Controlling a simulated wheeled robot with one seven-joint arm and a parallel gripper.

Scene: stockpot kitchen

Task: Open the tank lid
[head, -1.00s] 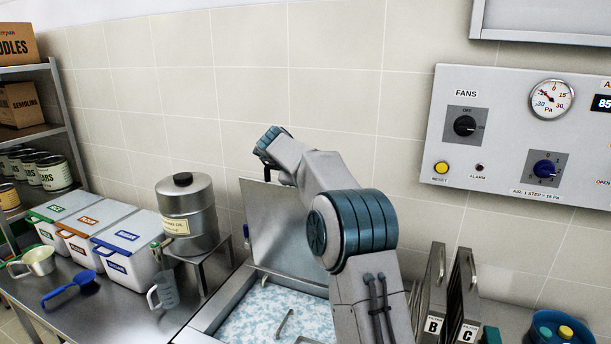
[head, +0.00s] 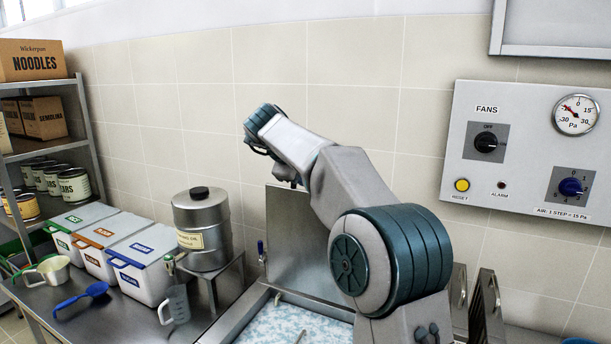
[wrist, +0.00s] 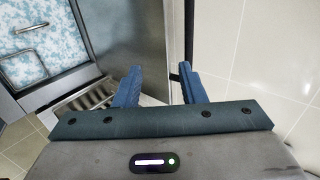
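The tank lid (head: 292,238) is a flat grey metal panel. It stands raised and nearly upright at the back of the tank (head: 243,318), by the tiled wall. Blue-and-white mottled contents (head: 285,327) show in the open tank. In the wrist view the lid (wrist: 125,35) spans the upper middle, with the mottled contents (wrist: 40,35) to its left. My gripper (wrist: 160,80) has two blue fingers spread apart. The lid's edge shows beyond the gap between them; I cannot tell whether they touch. In the head view my arm hides the fingers and the lid's right side.
A metal canister (head: 203,225) on a small stand and several lidded white bins (head: 145,265) are left of the tank. A measuring jug (head: 177,305) stands near its left edge. Upright filter panels (head: 490,305) are at the right. The fan control panel (head: 530,150) is on the wall.

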